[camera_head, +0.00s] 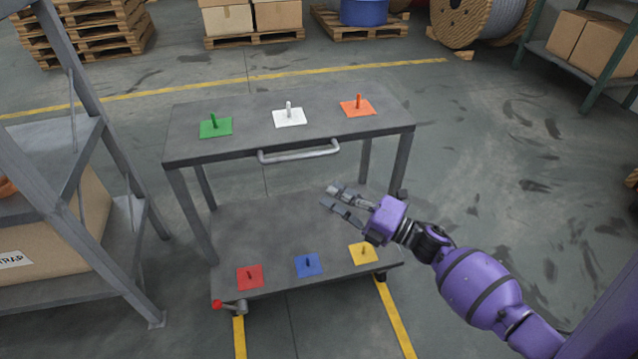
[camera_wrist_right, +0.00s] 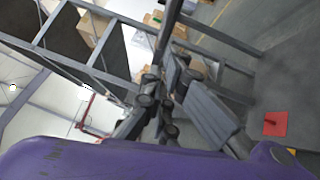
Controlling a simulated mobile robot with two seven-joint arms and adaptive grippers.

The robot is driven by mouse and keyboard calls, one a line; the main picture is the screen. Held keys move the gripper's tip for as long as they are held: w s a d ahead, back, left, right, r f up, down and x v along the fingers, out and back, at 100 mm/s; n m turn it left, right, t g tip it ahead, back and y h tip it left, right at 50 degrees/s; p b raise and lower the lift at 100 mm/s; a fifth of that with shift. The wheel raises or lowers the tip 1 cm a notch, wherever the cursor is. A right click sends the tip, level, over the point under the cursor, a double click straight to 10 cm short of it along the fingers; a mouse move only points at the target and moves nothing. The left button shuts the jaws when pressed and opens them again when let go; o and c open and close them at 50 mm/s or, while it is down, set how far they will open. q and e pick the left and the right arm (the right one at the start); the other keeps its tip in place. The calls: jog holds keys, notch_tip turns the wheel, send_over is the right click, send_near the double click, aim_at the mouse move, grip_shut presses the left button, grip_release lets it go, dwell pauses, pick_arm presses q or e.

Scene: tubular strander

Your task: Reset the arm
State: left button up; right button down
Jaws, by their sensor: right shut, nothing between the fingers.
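My right arm (camera_head: 480,285) is purple and reaches in from the lower right in the head view. Its right gripper (camera_head: 338,196) is shut and empty, in front of the cart's upper shelf and above its lower shelf, pointing left. In the right wrist view the dark fingers of the right gripper (camera_wrist_right: 172,105) show at the middle, with nothing held. My left arm and gripper are not in view.
A grey cart (camera_head: 245,149) has green (camera_head: 216,127), white (camera_head: 290,117) and orange (camera_head: 357,107) pegged plates on top. Red (camera_head: 250,277), blue (camera_head: 308,265) and yellow (camera_head: 362,253) ones lie below. A shelf rack (camera_head: 110,170) stands left. Floor right of the cart is clear.

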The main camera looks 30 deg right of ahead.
jog(key=s+a+f+m+g+h+p, duration=0.1)
jog(key=s+f+m+g+h+p, duration=0.2)
jog(key=s+m+h+p, duration=1.25)
pick_arm(q)
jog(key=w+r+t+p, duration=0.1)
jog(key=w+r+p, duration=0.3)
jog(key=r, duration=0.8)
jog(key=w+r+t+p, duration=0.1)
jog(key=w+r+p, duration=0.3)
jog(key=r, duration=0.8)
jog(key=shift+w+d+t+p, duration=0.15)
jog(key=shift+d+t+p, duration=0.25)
jog(key=shift+p, duration=0.75)
pick_arm(e)
jog(key=s+a+r+m+g+y, duration=0.1)
jog(key=s+a+r+m, duration=0.1)
jog(key=s, duration=0.6)
jog(key=s+a+r+m+g+y, duration=0.1)
jog(key=s+a+m, duration=0.3)
jog(key=s, duration=0.4)
jog(key=s+a+r+m+g+y, duration=0.2)
jog(key=s+a+m+g+y, duration=0.1)
jog(key=s, duration=0.6)
jog(key=shift+r+m, duration=0.3)
jog(key=shift+m, duration=0.25)
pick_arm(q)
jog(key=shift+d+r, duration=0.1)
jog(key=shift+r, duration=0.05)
pick_arm(e)
jog(key=shift+y, duration=0.25)
